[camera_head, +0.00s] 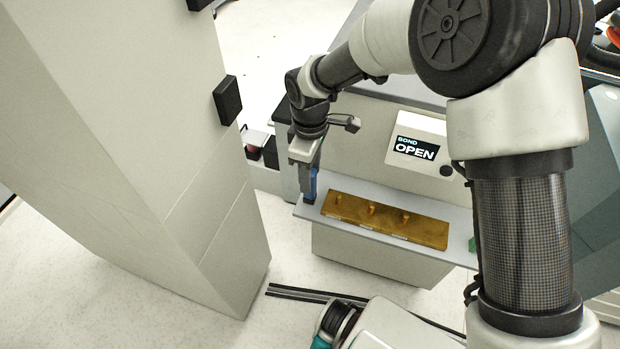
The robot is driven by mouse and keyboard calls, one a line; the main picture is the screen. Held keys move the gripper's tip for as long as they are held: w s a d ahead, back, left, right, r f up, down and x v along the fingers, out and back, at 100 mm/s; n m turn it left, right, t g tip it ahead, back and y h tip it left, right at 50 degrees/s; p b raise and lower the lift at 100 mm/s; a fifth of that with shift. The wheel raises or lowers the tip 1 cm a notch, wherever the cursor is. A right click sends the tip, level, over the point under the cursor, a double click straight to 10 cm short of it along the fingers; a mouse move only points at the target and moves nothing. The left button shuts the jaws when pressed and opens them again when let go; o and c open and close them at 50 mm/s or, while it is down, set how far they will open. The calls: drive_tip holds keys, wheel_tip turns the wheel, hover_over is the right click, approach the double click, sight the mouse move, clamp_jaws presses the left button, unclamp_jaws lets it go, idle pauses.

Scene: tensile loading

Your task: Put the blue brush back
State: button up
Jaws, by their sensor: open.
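A blue upright object, likely the blue brush (310,187), stands at the left end of a grey shelf (300,210). Its base looks dark and appears to rest on the shelf. My gripper (312,172) points down right at its top, with the jaws open. The fingers hide part of the blue object, and I cannot tell whether they touch it. A brass-coloured block (385,222) with three small upright pegs and small labels along its front edge lies on the shelf, just right of the blue object.
Behind the shelf is a machine with a screen (415,149) reading "BOND OPEN". A large pale column (150,150) stands to the left. A green item (472,245) shows at the shelf's right, partly behind my arm. Dark rails (300,293) lie on the floor in front.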

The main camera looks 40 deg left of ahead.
wheel_tip(320, 180, up, 9)
drive_tip(key=shift+p, duration=0.45)
drive_tip(key=shift+w+d+r, duration=0.15)
drive_tip(key=shift+d+r, duration=0.05)
drive_tip(key=w+d+r+m+t, duration=0.1)
drive_tip(key=w+d+r+m, duration=0.25)
drive_tip(key=d+r, duration=0.55)
drive_tip(key=w+d+r+m+t, duration=0.15)
drive_tip(key=d+r+m, duration=0.4)
drive_tip(key=d, duration=0.65)
drive_tip(key=s+d+r+m+t, duration=0.1)
drive_tip(key=s+d+r+m, duration=0.1)
drive_tip(key=s+d+m, duration=0.4)
drive_tip(key=s+d+r+m+t, duration=0.2)
drive_tip(key=s+d+m, duration=0.3)
drive_tip(key=d, duration=1.1)
drive_tip(key=shift+s+d+r+m, duration=0.2)
drive_tip(key=shift+s+r+m, duration=0.15)
drive_tip(key=shift+r+m, duration=0.25)
